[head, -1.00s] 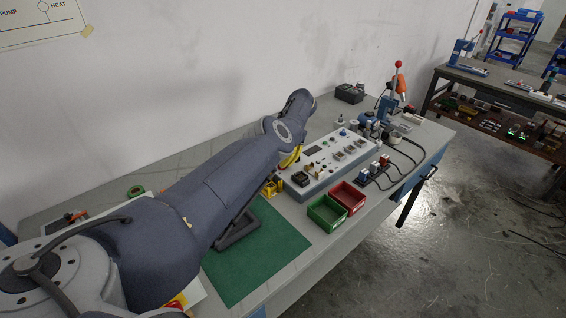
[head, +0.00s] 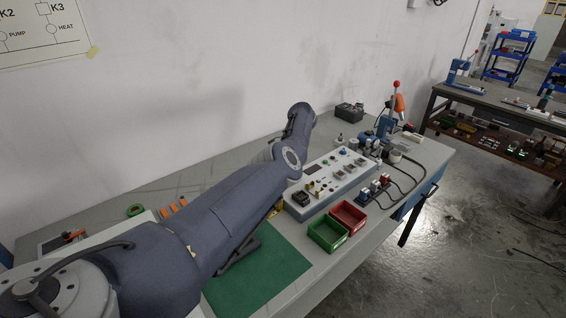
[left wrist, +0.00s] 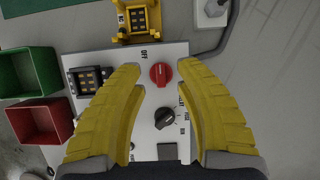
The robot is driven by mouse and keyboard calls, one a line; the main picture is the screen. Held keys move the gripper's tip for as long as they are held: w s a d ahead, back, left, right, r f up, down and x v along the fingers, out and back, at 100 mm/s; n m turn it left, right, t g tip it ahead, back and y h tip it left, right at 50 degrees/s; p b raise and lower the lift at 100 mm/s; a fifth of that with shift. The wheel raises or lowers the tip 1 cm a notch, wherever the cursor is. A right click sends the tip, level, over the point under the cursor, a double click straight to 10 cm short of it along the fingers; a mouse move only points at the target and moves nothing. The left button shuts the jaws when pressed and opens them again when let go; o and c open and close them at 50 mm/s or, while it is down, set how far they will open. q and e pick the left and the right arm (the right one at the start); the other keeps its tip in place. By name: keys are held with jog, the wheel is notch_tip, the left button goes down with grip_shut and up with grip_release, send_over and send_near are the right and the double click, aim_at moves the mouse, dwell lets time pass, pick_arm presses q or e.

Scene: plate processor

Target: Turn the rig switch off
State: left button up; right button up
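The control panel (head: 330,184), a light box with knobs and sockets, sits on the bench in the head view. In the left wrist view, a red rotary knob (left wrist: 160,75) is on its face (left wrist: 142,141), with the label OFF beside it. A black pointer knob (left wrist: 165,118) is below the red one. My left gripper (left wrist: 160,67) has two yellow fingers spread apart, with the red knob between the tips in the picture. No contact with the knob can be made out. My arm hides these fingers in the head view. My right gripper is in neither view.
Green (head: 327,233) and red (head: 348,217) bins stand in front of the panel. A yellow socket block (left wrist: 137,20) is close to the panel's end. Cables and small devices lie to the right. A green mat (head: 262,267) covers the near bench.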

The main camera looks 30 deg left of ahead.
pick_arm(q)
notch_tip(320, 180, up, 8)
jog(key=shift+f, duration=0.2)
dwell(0.6)
jog(key=shift+f, duration=4.95)
jog(key=shift+m+y, duration=0.3)
jog(key=shift+m, duration=0.2)
